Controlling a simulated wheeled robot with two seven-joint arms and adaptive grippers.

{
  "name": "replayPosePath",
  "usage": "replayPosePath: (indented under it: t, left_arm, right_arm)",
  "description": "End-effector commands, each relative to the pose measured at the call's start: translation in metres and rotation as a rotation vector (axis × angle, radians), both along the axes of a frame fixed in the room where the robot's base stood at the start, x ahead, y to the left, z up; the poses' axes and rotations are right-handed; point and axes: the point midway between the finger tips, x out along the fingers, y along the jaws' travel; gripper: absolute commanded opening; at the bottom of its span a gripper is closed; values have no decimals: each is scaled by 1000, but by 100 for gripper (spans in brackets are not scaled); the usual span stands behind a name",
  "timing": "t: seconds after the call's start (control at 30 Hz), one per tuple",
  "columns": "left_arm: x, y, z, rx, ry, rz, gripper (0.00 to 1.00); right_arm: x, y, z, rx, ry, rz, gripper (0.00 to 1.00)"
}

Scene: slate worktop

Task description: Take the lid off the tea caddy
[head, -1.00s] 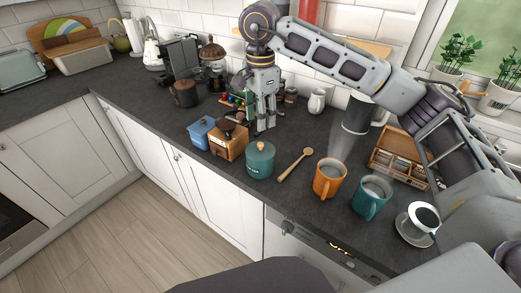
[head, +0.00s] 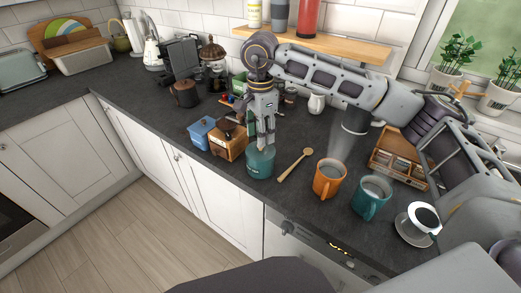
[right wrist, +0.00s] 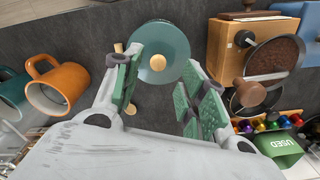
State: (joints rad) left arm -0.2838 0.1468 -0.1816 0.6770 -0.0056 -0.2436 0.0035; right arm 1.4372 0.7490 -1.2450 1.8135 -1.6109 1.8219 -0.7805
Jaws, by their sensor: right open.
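The tea caddy (head: 260,165) is a round teal-green canister standing upright near the front edge of the worktop. Its lid (right wrist: 160,38) is on, seen from above in the right wrist view, with a round light-wood knob (right wrist: 158,62) at its middle. My right gripper (head: 263,145) points down over the caddy and partly hides the lid in the head view. Its jaws (right wrist: 161,72) are open and empty, with green-padded fingers to either side of the knob. I cannot tell how far above the knob they are. My left gripper is not in view.
A wooden spoon (head: 295,165) lies just right, then orange (head: 328,180) and teal (head: 371,198) mugs. A wooden box (head: 397,165) lies further right.

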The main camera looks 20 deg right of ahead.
Motion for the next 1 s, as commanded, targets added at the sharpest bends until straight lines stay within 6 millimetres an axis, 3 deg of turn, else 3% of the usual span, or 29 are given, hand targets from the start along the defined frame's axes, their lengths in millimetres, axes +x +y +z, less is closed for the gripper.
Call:
replayPosePath:
  t: [0.33,0.87,1.0]
  left_arm:
    - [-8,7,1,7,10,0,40]
    - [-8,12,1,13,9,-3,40]
    - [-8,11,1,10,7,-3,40]
  right_arm:
    - [-4,2,-35,1,1,0,42]
    - [-3,2,-39,0,-1,0,42]
    - [-3,2,-39,0,-1,0,28]
